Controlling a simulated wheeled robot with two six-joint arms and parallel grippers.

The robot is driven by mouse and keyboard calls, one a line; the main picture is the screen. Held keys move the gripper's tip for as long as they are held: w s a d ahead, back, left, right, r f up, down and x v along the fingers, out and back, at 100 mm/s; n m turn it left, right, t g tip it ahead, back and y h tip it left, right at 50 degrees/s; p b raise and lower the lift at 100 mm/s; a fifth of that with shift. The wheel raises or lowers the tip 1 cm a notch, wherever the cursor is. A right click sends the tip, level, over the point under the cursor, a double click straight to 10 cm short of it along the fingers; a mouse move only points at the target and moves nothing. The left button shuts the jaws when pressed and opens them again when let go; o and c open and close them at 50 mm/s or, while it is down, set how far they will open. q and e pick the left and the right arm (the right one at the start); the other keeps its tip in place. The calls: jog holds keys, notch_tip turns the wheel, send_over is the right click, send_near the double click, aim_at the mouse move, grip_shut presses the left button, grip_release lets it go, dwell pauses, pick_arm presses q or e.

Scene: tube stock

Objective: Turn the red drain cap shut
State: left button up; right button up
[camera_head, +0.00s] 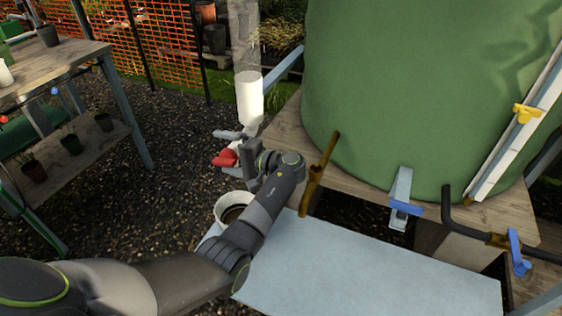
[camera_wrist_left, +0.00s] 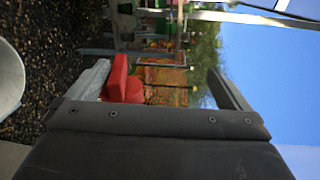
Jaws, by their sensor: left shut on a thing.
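The red drain cap (camera_head: 225,158) shows at the fingers of my left gripper (camera_head: 232,146), below a white upright cylinder (camera_head: 249,98). My left gripper is shut on the cap. In the left wrist view the red cap (camera_wrist_left: 122,84) lies against the left finger, between the two fingers of my left gripper (camera_wrist_left: 160,85). The fingers and wrist hide part of the cap and whatever it is fixed to. My right gripper is not in view.
A white bowl (camera_head: 230,202) with dark contents stands below the gripper. A large green tank (camera_head: 430,80) on a wooden stand (camera_head: 290,125) is to the right, with a brown lever (camera_head: 320,175) close to my wrist. A pale blue panel (camera_head: 350,270) lies in front.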

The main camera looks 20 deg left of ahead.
pick_arm(q)
jog(key=d+r, duration=0.2)
jog(key=d, duration=0.1)
jog(key=c, duration=1)
jog(key=shift+s+d+r+b, duration=0.15)
jog(key=shift+s+d+b, duration=0.2)
jog(key=shift+d, duration=2.05)
jog(key=shift+s+d+r+b, duration=0.15)
jog(key=shift+d+b, duration=0.35)
jog(key=shift+d, duration=1.95)
jog(key=shift+s+d+r+b, duration=0.2)
jog(key=shift+d+b, duration=0.2)
jog(key=shift+d, duration=2)
